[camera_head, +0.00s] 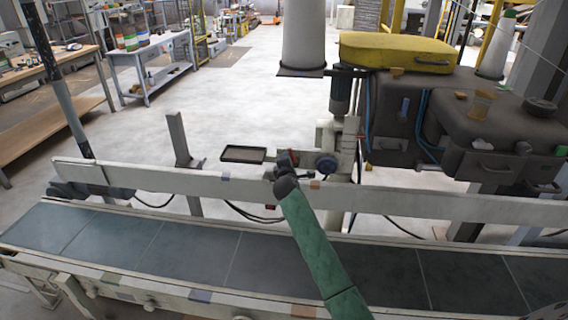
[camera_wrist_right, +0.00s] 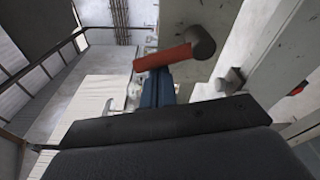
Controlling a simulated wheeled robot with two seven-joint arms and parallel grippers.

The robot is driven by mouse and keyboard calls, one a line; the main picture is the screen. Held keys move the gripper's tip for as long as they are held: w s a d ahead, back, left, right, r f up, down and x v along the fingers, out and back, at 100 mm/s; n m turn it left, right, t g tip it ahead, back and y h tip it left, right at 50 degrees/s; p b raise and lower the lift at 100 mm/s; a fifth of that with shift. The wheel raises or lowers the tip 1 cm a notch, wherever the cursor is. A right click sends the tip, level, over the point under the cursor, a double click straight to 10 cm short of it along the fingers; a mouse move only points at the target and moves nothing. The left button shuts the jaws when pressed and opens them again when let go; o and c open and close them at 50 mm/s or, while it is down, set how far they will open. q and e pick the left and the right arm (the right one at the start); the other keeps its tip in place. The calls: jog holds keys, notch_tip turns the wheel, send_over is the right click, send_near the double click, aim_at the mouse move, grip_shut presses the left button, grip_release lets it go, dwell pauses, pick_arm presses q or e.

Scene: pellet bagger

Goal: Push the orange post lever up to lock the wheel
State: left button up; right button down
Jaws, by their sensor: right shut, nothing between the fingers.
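In the right wrist view the lever (camera_wrist_right: 163,58) runs left from a grey round pivot (camera_wrist_right: 202,42). My right gripper (camera_head: 282,172) is shut and empty, just below the lever. In the right wrist view its narrow dark-blue fingers (camera_wrist_right: 157,88) end right at the lever's underside; I cannot tell whether they touch it. My left gripper is not in view.
A pale rail (camera_head: 420,202) runs along the conveyor belt (camera_head: 190,255) close to my right arm. A small dark tray (camera_head: 243,154) sits left of the lever. A dark machine with a yellow top (camera_head: 397,50) stands at the right.

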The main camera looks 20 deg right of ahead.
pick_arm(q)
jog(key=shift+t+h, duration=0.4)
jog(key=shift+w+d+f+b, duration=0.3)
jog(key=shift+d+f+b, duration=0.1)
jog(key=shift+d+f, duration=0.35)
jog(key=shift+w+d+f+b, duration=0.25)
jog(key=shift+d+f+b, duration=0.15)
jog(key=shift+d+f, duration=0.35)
pick_arm(e)
jog(key=shift+s+d+r+m+t, duration=0.2)
jog(key=shift+d+m, duration=0.15)
jog(key=shift+m, duration=0.55)
jog(key=shift+s+d+r+m+t, duration=0.1)
jog(key=shift+s+d+r+m, duration=0.15)
jog(key=shift+m, duration=0.65)
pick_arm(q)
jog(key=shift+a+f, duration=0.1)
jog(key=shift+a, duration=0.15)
pick_arm(e)
jog(key=shift+w, duration=0.1)
